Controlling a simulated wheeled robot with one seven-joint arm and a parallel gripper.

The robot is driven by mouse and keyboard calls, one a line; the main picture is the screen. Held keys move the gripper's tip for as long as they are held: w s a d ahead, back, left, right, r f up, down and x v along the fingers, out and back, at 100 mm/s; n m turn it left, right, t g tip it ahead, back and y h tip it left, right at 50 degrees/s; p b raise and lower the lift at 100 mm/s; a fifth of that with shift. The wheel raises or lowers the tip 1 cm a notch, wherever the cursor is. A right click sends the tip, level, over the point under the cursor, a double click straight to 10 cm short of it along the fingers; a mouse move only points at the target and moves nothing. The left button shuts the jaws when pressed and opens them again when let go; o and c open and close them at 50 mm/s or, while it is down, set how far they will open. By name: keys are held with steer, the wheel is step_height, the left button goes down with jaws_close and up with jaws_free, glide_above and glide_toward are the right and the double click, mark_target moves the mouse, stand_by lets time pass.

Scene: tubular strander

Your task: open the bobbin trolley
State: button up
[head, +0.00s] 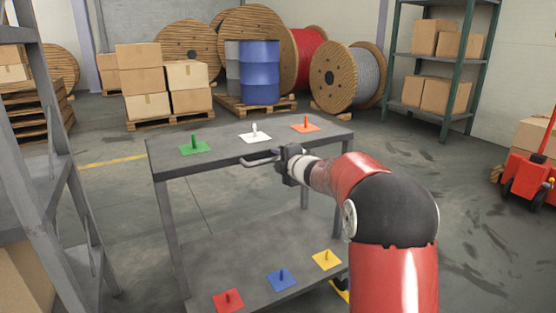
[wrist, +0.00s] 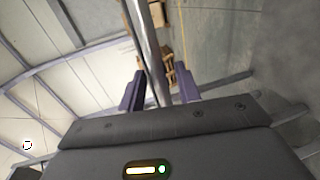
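The grey bobbin trolley (head: 235,187) stands in front of me. It has a top deck and a lower shelf (head: 255,250). Green, white and orange peg plates sit on top; red, blue and yellow ones sit below. A thin metal bar handle (head: 258,162) shows at the near edge of the top deck, next to my gripper (head: 283,164). In the wrist view the two purple fingers of my gripper (wrist: 158,88) are spread apart. A metal bar (wrist: 148,45) runs between them, with a gap visible on the right side. How the handle joins the trolley is hard to see.
A grey metal rack (head: 30,150) stands close on the left. A red pallet truck (head: 527,180) is at the right. Behind are stacked boxes (head: 142,80), a blue drum (head: 259,72) and wooden cable reels (head: 333,78). Open floor lies right of the trolley.

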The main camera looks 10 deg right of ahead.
steer(key=shift+w+f, duration=0.1)
steer(key=shift+w, duration=0.2)
jaws_close()
